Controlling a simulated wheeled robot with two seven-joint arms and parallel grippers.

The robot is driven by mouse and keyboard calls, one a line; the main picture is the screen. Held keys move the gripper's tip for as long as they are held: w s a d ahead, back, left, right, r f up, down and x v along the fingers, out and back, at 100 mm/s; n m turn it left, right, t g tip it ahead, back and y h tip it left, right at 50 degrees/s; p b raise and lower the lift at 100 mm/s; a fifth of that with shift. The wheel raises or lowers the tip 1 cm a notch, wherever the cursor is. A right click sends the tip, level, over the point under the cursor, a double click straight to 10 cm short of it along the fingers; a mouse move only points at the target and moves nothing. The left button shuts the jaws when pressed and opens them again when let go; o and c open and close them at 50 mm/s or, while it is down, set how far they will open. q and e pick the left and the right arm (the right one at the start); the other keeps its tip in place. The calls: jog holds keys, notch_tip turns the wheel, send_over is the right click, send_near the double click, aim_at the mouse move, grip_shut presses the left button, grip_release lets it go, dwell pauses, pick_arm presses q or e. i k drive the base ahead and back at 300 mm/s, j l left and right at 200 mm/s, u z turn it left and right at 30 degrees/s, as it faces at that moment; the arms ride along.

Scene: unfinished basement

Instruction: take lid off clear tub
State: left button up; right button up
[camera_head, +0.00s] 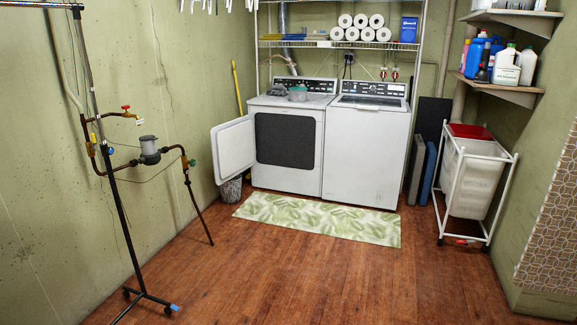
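A small, pale, greenish see-through tub (298,94) stands on top of the left machine, the dryer (312,103), near the front right of its top. It is too small and far away to tell whether a lid is on it. A dark grey crumpled thing, perhaps cloth (277,90), lies just left of the tub. Neither of my grippers is in view.
The dryer's door (233,150) hangs open to the left above a waste basket (231,189). A washer (363,150) stands right of the dryer. A leaf-patterned mat (318,219) lies before them. A laundry cart (470,180) stands right. The wooden floor (310,280) is clear.

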aim_at(295, 96)
jog(key=i, duration=2.6)
jog(key=i+j+z, duration=0.1)
jog(key=i, duration=1.15)
jog(key=i+j, duration=0.1)
jog(key=i, duration=1.2)
